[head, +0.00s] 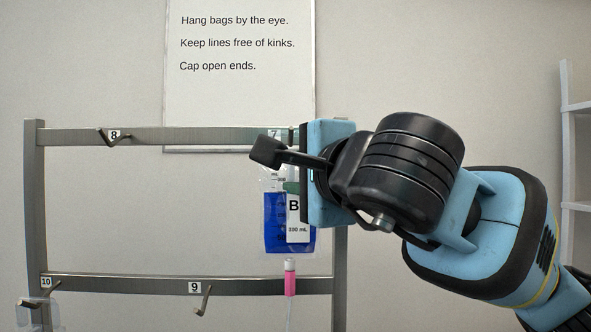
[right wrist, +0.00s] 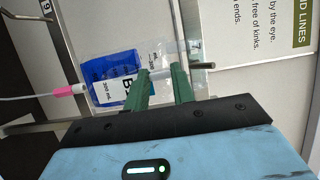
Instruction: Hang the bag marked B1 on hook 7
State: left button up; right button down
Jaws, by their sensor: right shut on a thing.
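My right gripper (head: 291,187) is at the right part of the rack in the head view. Its green fingers (right wrist: 163,84) are shut on the upper part of a clear bag (head: 277,236) with blue liquid. The bag (right wrist: 112,76) hangs upright, and its white label shows "B" and "300 mL"; the rest of the mark is covered. A pink connector with a line hangs below it. The hook 7 tag (head: 273,133) is on the upper rail just above the bag.
The metal rack has an upper rail (head: 200,137) with empty hook 8 (head: 112,138) and a lower rail (head: 130,285) with hook 9 (head: 203,300). Something clear (head: 40,310) is by hook 10 at lower left. A wall sign (head: 240,100) is behind; white shelves (head: 575,160) stand right.

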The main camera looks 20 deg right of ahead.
pick_arm(q)
jog(key=shift+f, duration=0.1)
pick_arm(e)
jog(key=shift+f, duration=0.25)
dwell(0.7)
jog(key=c, duration=1.1)
grip_release()
jog(key=shift+o, duration=0.4)
jog(key=o, duration=0.4)
pick_arm(q)
jog(key=shift+w+r+t+p, duration=0.3)
jog(key=shift+w+r+p, duration=0.35)
jog(key=shift+r, duration=0.35)
pick_arm(e)
jog(key=s, duration=0.7)
jog(key=shift+d, duration=0.4)
